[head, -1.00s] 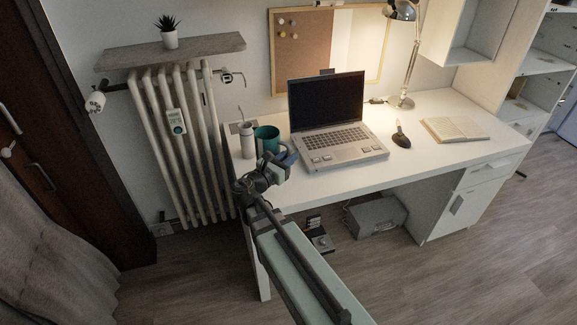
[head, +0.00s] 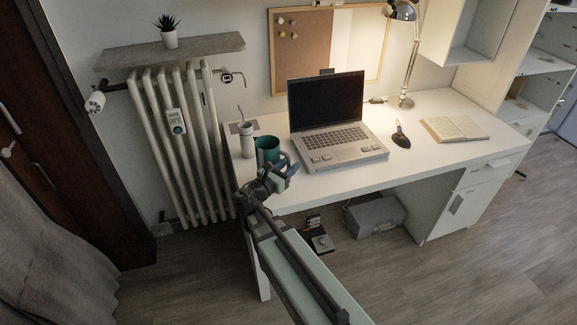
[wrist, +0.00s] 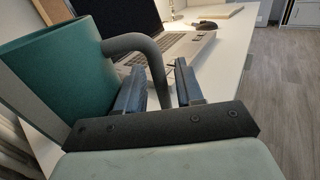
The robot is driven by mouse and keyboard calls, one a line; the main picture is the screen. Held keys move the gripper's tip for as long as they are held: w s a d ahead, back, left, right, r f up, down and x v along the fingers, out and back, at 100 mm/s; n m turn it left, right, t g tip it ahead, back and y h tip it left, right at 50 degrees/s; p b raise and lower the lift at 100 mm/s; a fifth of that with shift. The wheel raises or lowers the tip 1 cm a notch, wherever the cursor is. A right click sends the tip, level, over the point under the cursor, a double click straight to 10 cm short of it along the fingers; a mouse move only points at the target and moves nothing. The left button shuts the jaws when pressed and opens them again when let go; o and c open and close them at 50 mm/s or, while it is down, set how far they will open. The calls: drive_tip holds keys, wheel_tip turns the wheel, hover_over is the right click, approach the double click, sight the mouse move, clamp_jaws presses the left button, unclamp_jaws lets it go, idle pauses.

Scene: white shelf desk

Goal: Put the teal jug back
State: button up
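My gripper (head: 284,169) is at the jug's right front side. In the wrist view my gripper (wrist: 160,88) looks open, with its two dark blue fingers apart on either side of the handle. The jug's base is hidden in the wrist view.
An open laptop (head: 335,125) is to the right. A mouse (head: 401,138), a lamp (head: 406,70) and an open book (head: 455,129) lie or stand farther right. A radiator (head: 180,140) is left of the desk.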

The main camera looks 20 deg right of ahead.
drive_tip(key=shift+o, duration=0.4)
drive_tip(key=shift+r, duration=0.2)
drive_tip(key=v, duration=1.2)
drive_tip(key=s+d+f+m+g+y, duration=0.25)
drive_tip(key=s+f, duration=0.25)
drive_tip(key=f, duration=0.4)
drive_tip(key=s+d+f+m+g+y, duration=0.1)
drive_tip(key=s+d+f+m+g, duration=0.35)
drive_tip(key=f, duration=0.45)
drive_tip(key=s+d+f+m+g+y, duration=0.25)
drive_tip(key=s+f, duration=0.25)
drive_tip(key=f, duration=0.4)
drive_tip(key=s+a+f+m+g+y, duration=0.2)
drive_tip(key=s+f+m, duration=0.3)
drive_tip(key=s, duration=0.3)
drive_tip(key=s+a+f+m+g+y, duration=0.2)
drive_tip(key=s+f+m+g+y, duration=0.1)
drive_tip(key=s, duration=0.5)
drive_tip(key=s+a+f+m+g+y, duration=0.2)
drive_tip(key=s+f+m+y, duration=0.2)
drive_tip(key=s+f+m, duration=0.3)
drive_tip(key=shift+s+f, duration=0.6)
drive_tip(key=shift+s, duration=0.05)
